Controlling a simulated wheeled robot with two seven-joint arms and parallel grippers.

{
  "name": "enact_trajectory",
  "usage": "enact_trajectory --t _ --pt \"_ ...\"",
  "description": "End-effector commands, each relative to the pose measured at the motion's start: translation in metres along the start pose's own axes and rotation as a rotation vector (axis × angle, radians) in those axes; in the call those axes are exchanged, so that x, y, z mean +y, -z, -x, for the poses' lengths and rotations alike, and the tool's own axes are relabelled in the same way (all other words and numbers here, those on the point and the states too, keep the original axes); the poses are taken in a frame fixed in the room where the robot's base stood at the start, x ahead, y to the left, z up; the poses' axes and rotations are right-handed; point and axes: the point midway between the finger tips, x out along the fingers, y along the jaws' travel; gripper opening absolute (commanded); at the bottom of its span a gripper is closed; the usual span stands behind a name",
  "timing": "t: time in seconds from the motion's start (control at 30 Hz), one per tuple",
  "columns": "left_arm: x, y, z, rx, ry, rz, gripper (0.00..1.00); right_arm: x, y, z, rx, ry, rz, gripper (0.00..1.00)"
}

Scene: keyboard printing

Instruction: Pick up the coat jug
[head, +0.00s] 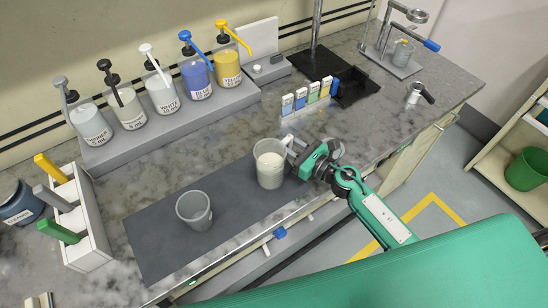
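A clear jug with white liquid in it (268,172) stands upright at the right end of the dark mat (160,232). A second clear jug (194,211), which looks empty, stands on the mat to its left. I see no readable label on either jug, so I cannot tell by name which is the coat jug. My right gripper (293,150) is at the right side of the jug with white liquid, its pale fingers against or very near the jug's side. Whether they are closed on it is too small to tell. My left gripper is out of view.
Several pump bottles (162,93) stand on a grey riser (180,122) behind the mat. A white rack with coloured handles (84,222) is at left. Small coloured packs (311,95) and a black tray (357,88) stand behind the gripper. The counter's front edge runs below the mat.

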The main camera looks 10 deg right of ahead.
Motion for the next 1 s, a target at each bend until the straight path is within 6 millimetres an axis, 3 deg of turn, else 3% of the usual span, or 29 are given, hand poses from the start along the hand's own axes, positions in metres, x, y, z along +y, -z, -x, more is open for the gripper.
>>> enact_trajectory --t 0.2,0.33,0.37,0.77,1.0 --pt "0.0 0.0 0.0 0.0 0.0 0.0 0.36 0.0 0.001 -0.001 0.0 0.0 0.0 0.27" --pt "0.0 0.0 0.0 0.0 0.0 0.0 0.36 0.0 0.001 0.0 0.0 0.0 0.0 0.02" --pt "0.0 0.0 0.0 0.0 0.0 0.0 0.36 0.0 0.001 0.0 0.0 0.0 0.0 0.0" --pt "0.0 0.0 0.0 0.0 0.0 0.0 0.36 0.0 -0.002 -0.001 -0.002 0.0 0.0 0.0" --pt "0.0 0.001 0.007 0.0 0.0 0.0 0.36 -0.001 -0.02 -0.001 -0.002 -0.002 0.004 0.0"
